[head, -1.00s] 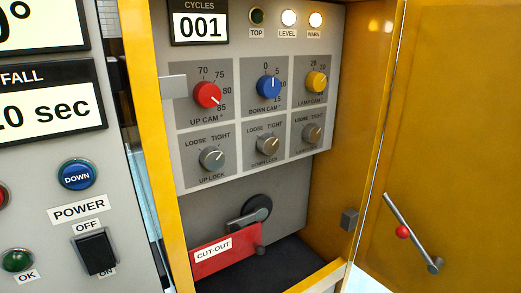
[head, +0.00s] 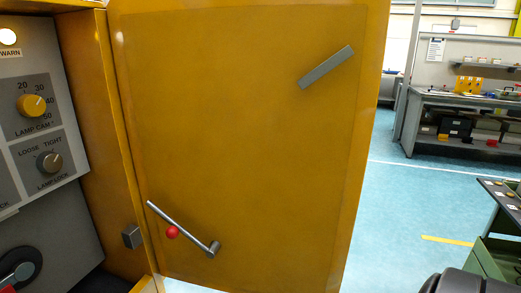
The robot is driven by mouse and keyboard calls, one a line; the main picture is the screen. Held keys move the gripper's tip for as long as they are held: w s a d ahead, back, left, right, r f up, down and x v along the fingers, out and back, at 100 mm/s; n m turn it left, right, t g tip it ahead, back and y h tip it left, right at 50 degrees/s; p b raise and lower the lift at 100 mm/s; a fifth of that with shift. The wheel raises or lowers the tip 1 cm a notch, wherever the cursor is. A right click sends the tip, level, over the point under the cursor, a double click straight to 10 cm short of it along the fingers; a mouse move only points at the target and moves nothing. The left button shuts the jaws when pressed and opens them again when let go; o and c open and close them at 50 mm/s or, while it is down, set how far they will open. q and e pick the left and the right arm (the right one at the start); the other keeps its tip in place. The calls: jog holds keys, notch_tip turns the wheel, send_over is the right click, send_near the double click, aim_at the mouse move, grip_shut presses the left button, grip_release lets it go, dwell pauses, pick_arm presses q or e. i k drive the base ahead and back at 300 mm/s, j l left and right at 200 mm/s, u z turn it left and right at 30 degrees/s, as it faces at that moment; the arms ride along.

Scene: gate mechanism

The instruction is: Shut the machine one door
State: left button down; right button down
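The yellow machine door (head: 240,130) fills the middle of the head view and stands wide open. It is hinged on the right side of the cabinet opening. Its inner face carries a grey rod (head: 180,226) with a red ball (head: 172,232) low on the left, and a slanted grey bar (head: 327,67) near the upper right edge. The open cabinet (head: 95,150) shows at the left, with a grey panel (head: 32,120) of knobs inside. Neither of my grippers can be made out in the view.
A dark rounded shape (head: 462,283) shows at the bottom right. A green and dark bench or cart (head: 500,225) stands at the right edge. A workbench (head: 465,115) with shelves is far back. Blue floor (head: 400,210) is open right of the door.

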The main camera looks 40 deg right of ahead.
aim_at(225, 139)
jog(key=l+u, duration=0.2)
jog(key=l, duration=0.25)
jog(key=l+u, duration=0.2)
jog(key=l, duration=0.25)
jog(key=k+l+u, duration=0.2)
jog(key=l, duration=0.25)
jog(key=l+u, duration=0.25)
jog(key=l, duration=0.2)
jog(key=k+l+u, duration=0.2)
jog(key=l, duration=0.2)
jog(key=k+l+u, duration=0.1)
jog(key=l, duration=0.35)
jog(key=k+l+u, duration=0.1)
jog(key=l, duration=0.3)
jog(key=k+l+u, duration=0.15)
jog(key=l, duration=0.3)
